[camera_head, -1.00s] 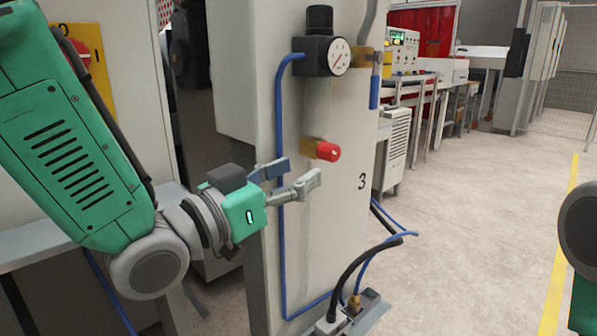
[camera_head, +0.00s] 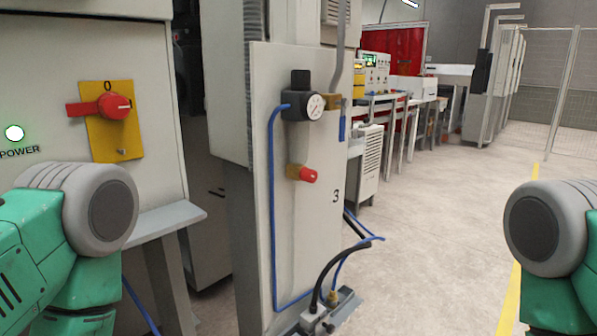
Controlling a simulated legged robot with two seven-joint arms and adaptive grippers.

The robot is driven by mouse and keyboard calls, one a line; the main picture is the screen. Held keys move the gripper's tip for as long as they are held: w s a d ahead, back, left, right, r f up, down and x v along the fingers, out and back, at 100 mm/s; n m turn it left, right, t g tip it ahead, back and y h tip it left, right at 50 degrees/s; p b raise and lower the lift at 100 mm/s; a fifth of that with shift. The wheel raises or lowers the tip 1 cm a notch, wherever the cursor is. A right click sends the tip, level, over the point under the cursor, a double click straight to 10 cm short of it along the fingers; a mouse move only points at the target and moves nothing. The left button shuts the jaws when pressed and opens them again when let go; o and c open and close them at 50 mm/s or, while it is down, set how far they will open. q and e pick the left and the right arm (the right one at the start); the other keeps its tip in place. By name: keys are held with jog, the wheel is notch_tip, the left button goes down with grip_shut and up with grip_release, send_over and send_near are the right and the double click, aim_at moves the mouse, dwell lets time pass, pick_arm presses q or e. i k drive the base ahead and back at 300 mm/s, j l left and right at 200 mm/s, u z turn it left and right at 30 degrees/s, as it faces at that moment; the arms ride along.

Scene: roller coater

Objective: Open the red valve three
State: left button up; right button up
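The red valve (camera_head: 308,175) is a small red round knob on a brass fitting, on the front of a pale column marked with a black 3 (camera_head: 335,196). It sits below a black regulator with a round gauge (camera_head: 314,106). A blue hose (camera_head: 272,200) runs down the column to its left. Nothing touches or covers the knob. Green and grey parts of my arms show at the lower left and right edges. Both grippers are out of view.
A red rotary switch on a yellow plate (camera_head: 107,120) is on the cabinet at left. A grey ledge (camera_head: 170,220) juts out below it. Black and blue hoses meet a fitting at the column's foot (camera_head: 330,305). The floor to the right (camera_head: 430,220) is clear.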

aim_at(308, 174)
jog(key=i+l+u, duration=0.4)
jog(key=l+u, duration=0.15)
jog(key=i+l+u, duration=0.3)
jog(key=l+u, duration=0.25)
jog(key=l, duration=0.2)
jog(key=l+u, duration=0.3)
jog(key=i+l+u, duration=0.1)
jog(key=l+u, duration=0.2)
jog(key=l, duration=0.25)
